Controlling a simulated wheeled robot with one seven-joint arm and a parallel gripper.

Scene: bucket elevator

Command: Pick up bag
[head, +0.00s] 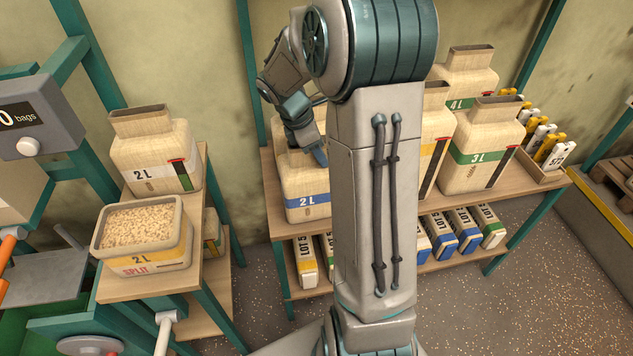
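Several tan bags with open square necks stand in view. One bag with a blue band and an "L" label (297,185) stands on the middle shelf, partly hidden by my arm. My gripper (319,156) points down at the top of this bag; its fingers are too small and covered to tell whether they are open or touching it.
Slim "LOT 5" packs (306,263) fill the lower shelf. A tray of yellow and white packs (545,172) sits at the shelf's right end. A grey "bags" counter box (38,117) is at far left. Speckled floor (510,300) is clear at right.

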